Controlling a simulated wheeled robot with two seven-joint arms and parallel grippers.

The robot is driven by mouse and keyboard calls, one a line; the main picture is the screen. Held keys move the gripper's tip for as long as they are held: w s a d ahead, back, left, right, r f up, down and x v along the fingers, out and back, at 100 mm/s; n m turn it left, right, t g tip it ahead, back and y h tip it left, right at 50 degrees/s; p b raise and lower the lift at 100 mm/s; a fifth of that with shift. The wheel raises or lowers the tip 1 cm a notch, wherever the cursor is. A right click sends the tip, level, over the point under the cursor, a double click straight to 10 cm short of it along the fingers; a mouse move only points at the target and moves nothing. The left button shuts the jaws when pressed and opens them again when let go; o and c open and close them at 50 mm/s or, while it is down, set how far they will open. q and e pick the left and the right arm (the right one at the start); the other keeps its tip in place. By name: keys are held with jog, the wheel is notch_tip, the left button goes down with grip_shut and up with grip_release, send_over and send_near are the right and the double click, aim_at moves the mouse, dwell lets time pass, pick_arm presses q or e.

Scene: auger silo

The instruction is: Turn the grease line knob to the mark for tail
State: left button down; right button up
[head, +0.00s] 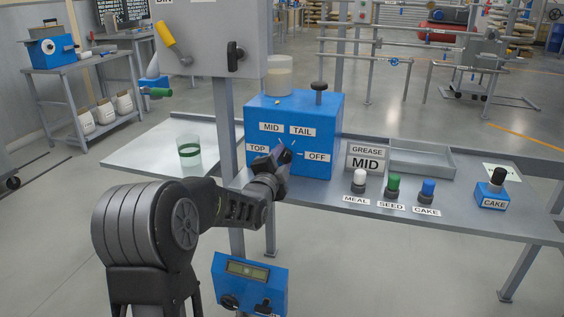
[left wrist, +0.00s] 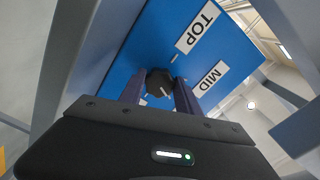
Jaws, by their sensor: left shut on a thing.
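The blue grease line box (head: 328,120) stands on the bench with labels TOP, MID, TAIL (head: 301,132) and OFF around its knob. The dark round knob (left wrist: 158,82) shows in the left wrist view, with a white pointer line slanting down and slightly right, away from the TOP label (left wrist: 197,27). The TAIL label is hidden there. My left gripper (head: 279,156) is shut on the knob, a finger on each side, and hides it in the head view. A sign (head: 366,164) beside the box reads GREASE MID. My right gripper is not in view.
White, green and blue knobs (head: 393,183) labelled MEAL, SEED and CAKE stand along the bench front. A blue CAKE block (head: 492,195) with a black knob is farther right. A grey post (head: 225,125) rises just left of the box. A green-banded glass (head: 189,151) stands left.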

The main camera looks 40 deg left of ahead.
pick_arm(q)
jog(key=shift+m, duration=0.6)
jog(key=c, duration=0.9)
grip_release()
jog(key=shift+o, duration=0.2)
jog(key=shift+s, duration=0.1)
jog(key=p+v, duration=0.1)
jog(key=v, duration=0.6)
jog(key=shift+s+d, duration=0.15)
jog(key=shift+s, duration=0.15)
